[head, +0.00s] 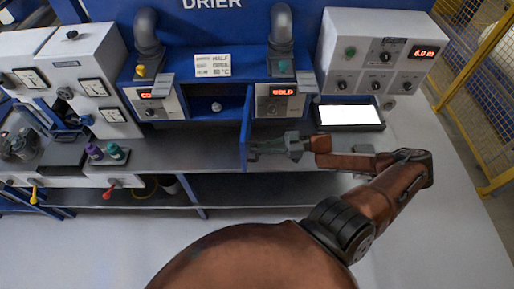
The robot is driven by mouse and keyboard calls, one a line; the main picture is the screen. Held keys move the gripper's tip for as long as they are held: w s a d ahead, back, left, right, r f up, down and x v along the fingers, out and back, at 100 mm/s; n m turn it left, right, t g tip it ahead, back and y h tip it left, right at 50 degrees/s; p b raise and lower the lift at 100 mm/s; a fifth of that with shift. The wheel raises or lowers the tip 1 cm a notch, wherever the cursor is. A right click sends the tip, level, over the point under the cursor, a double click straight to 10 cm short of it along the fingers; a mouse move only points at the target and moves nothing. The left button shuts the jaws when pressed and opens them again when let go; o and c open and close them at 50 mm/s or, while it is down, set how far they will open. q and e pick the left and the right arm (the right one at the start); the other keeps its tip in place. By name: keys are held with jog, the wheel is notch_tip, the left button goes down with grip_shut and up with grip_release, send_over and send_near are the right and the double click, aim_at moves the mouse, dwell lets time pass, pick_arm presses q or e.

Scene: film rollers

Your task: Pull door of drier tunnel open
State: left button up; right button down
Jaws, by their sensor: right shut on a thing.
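The blue drier (205,35) stands at the back centre in the head view, with a dark opening (217,104) in the middle of its front. The tunnel door (245,128) is a narrow blue panel seen nearly edge-on. It stands swung out towards me from the right side of the opening. My right gripper (256,149) comes in from the right and is shut at the door's right face, on what is probably its handle. The fingertips and the handle are hard to make out. My left gripper is not in view.
A grey bench (180,152) runs below the drier. A white control box (374,52) and a bright-screened tray (349,114) stand right of the door. Purple and green spools (94,151) sit at left. A yellow mesh fence (473,60) is at far right.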

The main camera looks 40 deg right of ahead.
jog(key=shift+d, duration=0.1)
jog(key=c, duration=2.3)
grip_release()
jog(key=v, duration=1.2)
jog(key=shift+w, duration=0.1)
